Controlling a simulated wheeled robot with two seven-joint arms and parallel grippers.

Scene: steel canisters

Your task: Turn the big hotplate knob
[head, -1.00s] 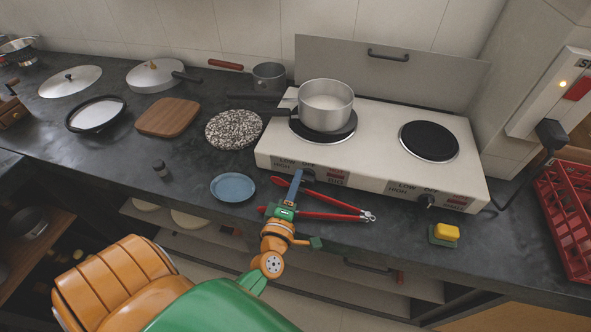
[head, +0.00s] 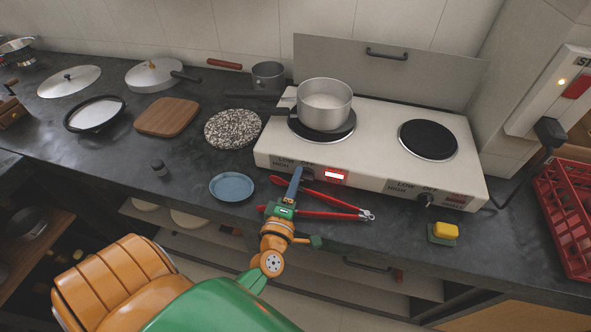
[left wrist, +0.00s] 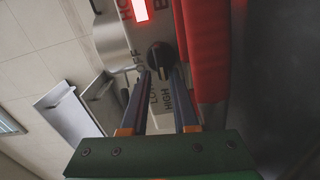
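The two-plate stove (head: 380,140) stands on the dark counter, with a pot (head: 325,103) on its left hotplate (head: 352,134). The dark left knob (left wrist: 160,54) shows in the left wrist view beside the OFF, LOW and HIGH marks. In the head view my gripper mostly hides this knob. My left gripper (head: 297,170) reaches the stove's front panel, its two blue fingers on either side of the knob and close against it. A red lamp (head: 335,175) near the knob is lit; it also shows in the left wrist view (left wrist: 139,10). The right knob (head: 425,200) is free.
A red-handled tool (head: 330,212) lies right beside my left gripper. A blue plate (head: 232,186) sits to the left, and a yellow sponge (head: 446,231) to the right. A red crate (head: 566,215) stands at the far right.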

